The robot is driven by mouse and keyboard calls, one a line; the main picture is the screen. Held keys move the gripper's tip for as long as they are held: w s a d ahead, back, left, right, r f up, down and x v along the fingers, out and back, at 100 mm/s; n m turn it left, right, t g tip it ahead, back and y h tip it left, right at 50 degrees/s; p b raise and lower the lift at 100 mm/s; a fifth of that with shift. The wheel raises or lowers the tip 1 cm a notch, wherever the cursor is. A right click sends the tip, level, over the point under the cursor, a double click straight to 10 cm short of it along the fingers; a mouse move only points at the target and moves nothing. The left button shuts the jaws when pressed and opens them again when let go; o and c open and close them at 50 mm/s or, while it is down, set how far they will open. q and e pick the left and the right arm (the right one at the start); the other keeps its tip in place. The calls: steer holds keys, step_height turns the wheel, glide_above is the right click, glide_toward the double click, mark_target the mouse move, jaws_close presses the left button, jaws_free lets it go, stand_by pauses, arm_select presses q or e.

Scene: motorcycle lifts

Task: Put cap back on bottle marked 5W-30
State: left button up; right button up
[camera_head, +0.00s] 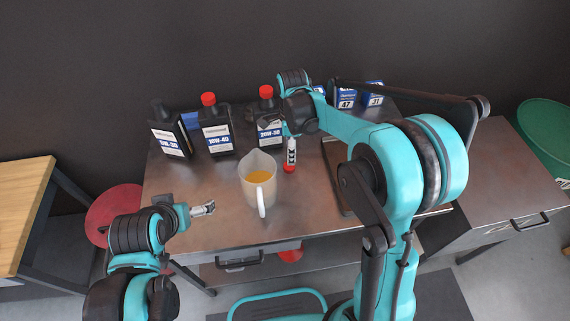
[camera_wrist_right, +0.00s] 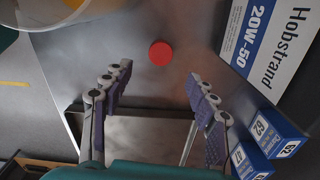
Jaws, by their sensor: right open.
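The 5W-30 bottle (camera_head: 171,133), black with a white and blue label, stands at the left back of the metal table, its dark neck uncapped. A red cap (camera_head: 289,169) lies on the table to the right of the jug; it also shows in the right wrist view (camera_wrist_right: 160,53). My right gripper (camera_head: 291,150) is above the cap, pointing down. In the right wrist view its fingers (camera_wrist_right: 157,80) are spread and empty, with the cap beyond the tips. My left gripper (camera_head: 207,209) is above the table's front left, apart from any bottle; its opening is unclear.
A jug of amber liquid (camera_head: 259,190) stands mid-table. Capped bottles 10W-40 (camera_head: 216,131) and 20W-50 (camera_head: 268,126) stand at the back. Small blue boxes (camera_head: 374,94) are at the back right. The table's front left is clear.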

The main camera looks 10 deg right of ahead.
mark_target(289, 167)
steer(key=shift+f, duration=0.1)
steer(key=shift+f+b, duration=0.45)
steer(key=shift+f, duration=0.8)
steer(key=f, duration=0.1)
steer(key=f+b, duration=0.1)
steer(key=f, duration=0.1)
steer(key=f+b, duration=0.1)
steer(key=f, duration=0.1)
steer(key=shift+w+a+f, duration=0.1)
steer(key=shift+a, duration=0.2)
steer(key=c, duration=0.8)
